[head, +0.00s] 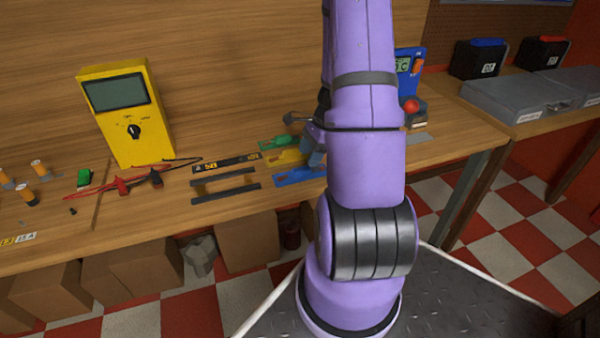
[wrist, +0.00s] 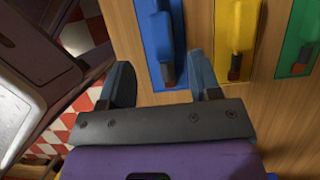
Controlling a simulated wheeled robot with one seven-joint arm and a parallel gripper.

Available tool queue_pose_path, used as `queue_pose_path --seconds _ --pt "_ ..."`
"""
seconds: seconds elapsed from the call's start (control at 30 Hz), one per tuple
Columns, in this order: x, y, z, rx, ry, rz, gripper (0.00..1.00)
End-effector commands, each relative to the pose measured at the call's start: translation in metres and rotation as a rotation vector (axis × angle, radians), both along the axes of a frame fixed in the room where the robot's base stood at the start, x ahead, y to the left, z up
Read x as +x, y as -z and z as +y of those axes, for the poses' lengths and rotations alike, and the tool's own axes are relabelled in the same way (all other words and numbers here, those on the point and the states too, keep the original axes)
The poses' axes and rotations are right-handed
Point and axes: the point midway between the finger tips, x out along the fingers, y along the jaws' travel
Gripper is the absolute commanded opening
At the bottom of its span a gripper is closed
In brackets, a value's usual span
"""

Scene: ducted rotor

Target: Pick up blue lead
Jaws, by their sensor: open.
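The blue lead (wrist: 153,25) lies in a blue strip on the wooden bench, at the top middle of the wrist view, with a dark tip with a reddish part pointing toward my gripper. In the head view the blue strip (head: 292,177) shows at the bench's front edge, partly hidden by my arm. My gripper (wrist: 160,78) is open and empty. Its fingers stand apart to either side of the lead's tip in the wrist view; I cannot tell the height between them. In the head view my arm mostly hides the gripper.
Yellow (wrist: 237,30) and green (wrist: 299,35) leads lie in strips to the right. A yellow multimeter (head: 127,112) with red and black probes (head: 123,186) stands at the left. Black brackets (head: 226,189) lie beside the strips. Below the bench edge is a checkered floor (head: 510,215).

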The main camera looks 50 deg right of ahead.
Motion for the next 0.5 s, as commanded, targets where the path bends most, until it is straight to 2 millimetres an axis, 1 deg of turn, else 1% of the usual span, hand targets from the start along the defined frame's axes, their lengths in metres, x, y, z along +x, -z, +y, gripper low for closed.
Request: queue_pose_path --seconds 0.13,0.4,0.5 --pt "0.003 0.009 0.004 0.002 -0.002 0.000 0.57" --pt "0.013 0.041 0.016 0.002 0.000 0.000 0.57" --pt "0.015 0.046 0.018 -0.001 0.000 -0.002 0.57"
